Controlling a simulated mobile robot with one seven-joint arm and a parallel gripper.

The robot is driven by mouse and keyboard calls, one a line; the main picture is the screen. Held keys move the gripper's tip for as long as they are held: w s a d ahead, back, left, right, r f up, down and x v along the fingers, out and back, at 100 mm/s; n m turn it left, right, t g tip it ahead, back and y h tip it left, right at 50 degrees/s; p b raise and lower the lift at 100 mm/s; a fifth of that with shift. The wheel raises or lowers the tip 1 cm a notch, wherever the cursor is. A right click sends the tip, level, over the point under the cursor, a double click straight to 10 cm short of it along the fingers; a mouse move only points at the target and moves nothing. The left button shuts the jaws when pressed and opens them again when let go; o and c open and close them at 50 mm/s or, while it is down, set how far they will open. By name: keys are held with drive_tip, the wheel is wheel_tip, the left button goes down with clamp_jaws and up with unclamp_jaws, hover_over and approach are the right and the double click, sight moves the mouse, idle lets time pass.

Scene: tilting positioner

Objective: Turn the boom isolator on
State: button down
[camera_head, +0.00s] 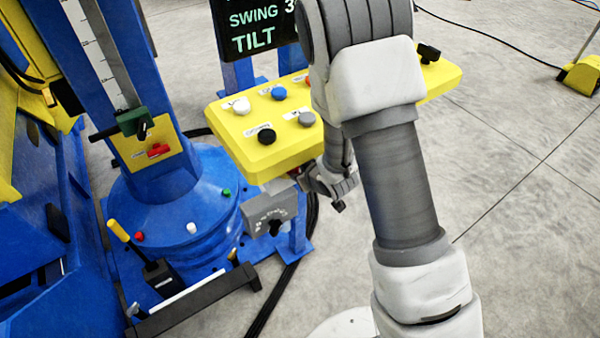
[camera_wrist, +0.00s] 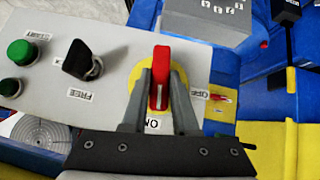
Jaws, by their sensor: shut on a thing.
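In the wrist view a red handle (camera_wrist: 160,85), which looks like the isolator switch, stands on a yellow disc (camera_wrist: 137,92) on a grey panel (camera_wrist: 120,52). An ON label (camera_wrist: 152,124) is below it in the picture and an OFF label (camera_wrist: 200,94) to its right. The handle lies up and down in the picture, in line with the ON label. My gripper (camera_wrist: 161,82) is shut on the handle, one finger on each side. In the head view my arm and the yellow console hide the handle, and the fingertips cannot be made out.
Left of the handle are a black knob (camera_wrist: 82,60) and green buttons (camera_wrist: 20,52). In the head view a yellow console (camera_head: 240,140) with several knobs is beside my arm, and a blue column (camera_head: 130,90) carries a red lever (camera_head: 158,150). Open floor (camera_head: 530,200) is on the right.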

drive_tip(key=shift+w+d+r+m+y, duration=0.1)
drive_tip(key=shift+d+m+y, duration=0.05)
drive_tip(key=shift+m+y, duration=0.15)
drive_tip(key=shift+g+y+p, duration=0.3)
drive_tip(key=shift+g, duration=0.1)
drive_tip(key=c, duration=0.7)
unclamp_jaws()
drive_tip(key=p+v, duration=1.6)
drive_tip(key=v, duration=0.1)
drive_tip(key=shift+r, duration=0.1)
drive_tip(key=shift+p, duration=0.3)
